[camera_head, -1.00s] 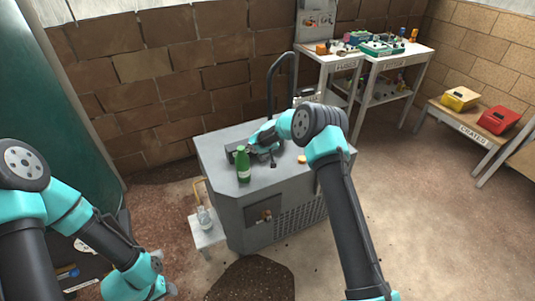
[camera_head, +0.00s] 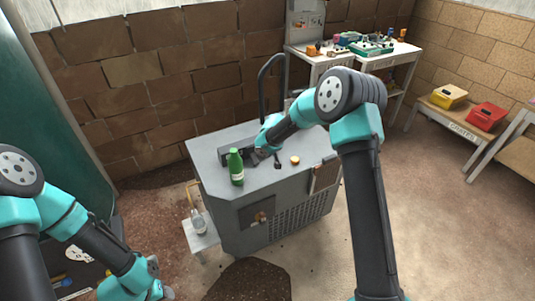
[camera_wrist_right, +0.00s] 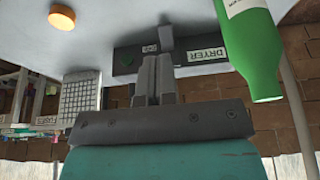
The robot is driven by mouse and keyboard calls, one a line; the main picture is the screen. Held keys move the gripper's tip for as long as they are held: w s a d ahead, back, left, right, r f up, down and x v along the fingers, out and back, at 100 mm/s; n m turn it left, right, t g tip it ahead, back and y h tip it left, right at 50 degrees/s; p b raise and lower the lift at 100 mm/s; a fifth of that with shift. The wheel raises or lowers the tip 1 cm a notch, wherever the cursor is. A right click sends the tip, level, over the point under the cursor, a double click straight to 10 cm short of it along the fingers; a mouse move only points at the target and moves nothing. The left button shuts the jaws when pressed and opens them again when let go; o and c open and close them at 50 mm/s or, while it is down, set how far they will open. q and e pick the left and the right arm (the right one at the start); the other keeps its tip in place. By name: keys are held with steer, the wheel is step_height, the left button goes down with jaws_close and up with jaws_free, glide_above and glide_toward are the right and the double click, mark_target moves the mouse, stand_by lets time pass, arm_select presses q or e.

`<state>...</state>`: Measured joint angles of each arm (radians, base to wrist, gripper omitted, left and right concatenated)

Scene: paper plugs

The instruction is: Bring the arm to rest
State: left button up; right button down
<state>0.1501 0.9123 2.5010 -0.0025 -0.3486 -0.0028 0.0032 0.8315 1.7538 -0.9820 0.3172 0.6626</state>
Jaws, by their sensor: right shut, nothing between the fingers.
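My right arm reaches over the grey machine top (camera_head: 210,148). Its gripper (camera_head: 258,155) is beside a dark box labelled DRYER (camera_wrist_right: 205,54). In the right wrist view the gripper's fingers (camera_wrist_right: 155,75) are together with nothing between them, pointing toward the box; I cannot tell whether they touch it. A green bottle (camera_head: 236,168) stands upright in front of the box and also shows close by in the wrist view (camera_wrist_right: 248,50). My left arm hangs at the lower left; its gripper (camera_head: 163,293) is small and its jaws are unclear.
A small orange-topped round thing (camera_head: 295,160) lies on the machine top. A low stand with a clear bottle (camera_head: 199,225) is at the machine's left. Tables (camera_head: 372,62) with several items stand behind. Yellow (camera_head: 449,96) and red (camera_head: 487,117) crates sit at the right.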

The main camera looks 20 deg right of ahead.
steer(key=shift+s+r, duration=0.25)
steer(key=shift+s, duration=0.1)
steer(key=s+f+m+g+y, duration=0.1)
steer(key=s+f, duration=0.4)
steer(key=s, duration=0.7)
steer(key=s+a+f+m+g+y, duration=0.1)
steer(key=s+f, duration=0.4)
steer(key=s, duration=0.8)
steer(key=s+a+f+m+g+y, duration=0.1)
steer(key=s+f, duration=0.5)
steer(key=s, duration=0.6)
steer(key=shift+s+m, duration=0.3)
steer(key=shift+m, duration=0.1)
